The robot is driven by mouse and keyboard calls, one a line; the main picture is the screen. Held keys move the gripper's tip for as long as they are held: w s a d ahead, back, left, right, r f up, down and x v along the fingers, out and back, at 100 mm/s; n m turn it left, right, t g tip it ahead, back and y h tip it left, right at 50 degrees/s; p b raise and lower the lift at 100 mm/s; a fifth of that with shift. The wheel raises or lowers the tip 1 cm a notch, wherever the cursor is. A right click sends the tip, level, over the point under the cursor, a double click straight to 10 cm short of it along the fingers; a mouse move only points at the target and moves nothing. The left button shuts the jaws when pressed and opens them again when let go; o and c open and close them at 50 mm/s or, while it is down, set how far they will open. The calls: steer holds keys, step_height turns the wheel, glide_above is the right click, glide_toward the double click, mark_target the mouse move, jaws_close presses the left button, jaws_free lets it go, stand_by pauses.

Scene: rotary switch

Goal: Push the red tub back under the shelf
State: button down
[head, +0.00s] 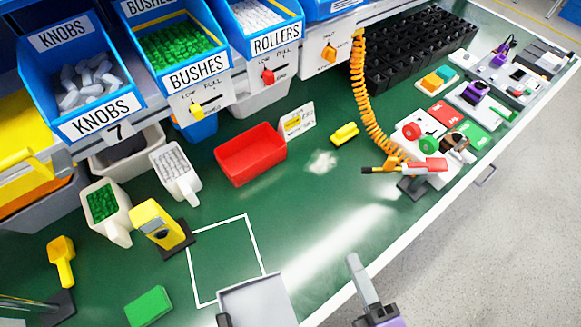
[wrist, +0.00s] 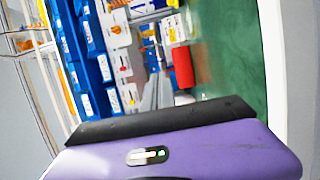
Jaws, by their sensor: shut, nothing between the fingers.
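The red tub (head: 258,168) sits open and upright on the green bench, in front of the shelf (head: 117,131) with its labelled blue bins. Its inside looks empty. A red shape that looks like the same tub (wrist: 183,66) shows in the wrist view, beyond my gripper. My gripper (head: 355,264) is at the bottom of the head view, near the bench's front edge. It is shut and empty, well apart from the tub, in front of it and to the right. In the wrist view its purple body and black edge fill the lower part.
A white container (head: 174,172) stands left of the tub, and a small card (head: 296,121) stands close at its right. A yellow block (head: 344,133) and an orange coiled hose (head: 365,100) are further right. A grey tray (head: 258,303) lies near the front. The bench between tub and gripper is mostly clear.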

mark_target(258, 163)
steer(key=w+a+f+n+y, duration=0.1)
steer(key=w+n, duration=0.1)
steer(key=n, duration=0.1)
steer(key=w+a+f+n, duration=0.1)
steer(key=w+n, duration=0.1)
steer(key=n, duration=0.1)
steer(key=w+a+f+n+y, duration=0.1)
steer(key=w+n, duration=0.2)
steer(key=shift+a+f+y+b, duration=0.15)
steer(key=shift+a+y+b, duration=0.15)
steer(key=shift+a+b, duration=0.1)
steer(key=w+a+f+n+y, duration=0.1)
steer(key=w+a+n, duration=0.1)
steer(key=n, duration=0.2)
steer(key=w+a+f+n+g+y, duration=0.1)
steer(key=w+a+n, duration=0.1)
steer(key=w+n, duration=0.1)
steer(key=w+a+f+n+g, duration=0.1)
steer(key=w+a+n, duration=0.1)
steer(key=n, duration=0.3)
steer(key=shift+w+a+n+y+b, duration=0.1)
steer(key=shift+w+n+y+b, duration=0.25)
steer(key=shift+w, duration=0.3)
steer(key=p+x, duration=0.1)
steer(key=x, duration=1.3)
steer(key=shift+a, duration=0.1)
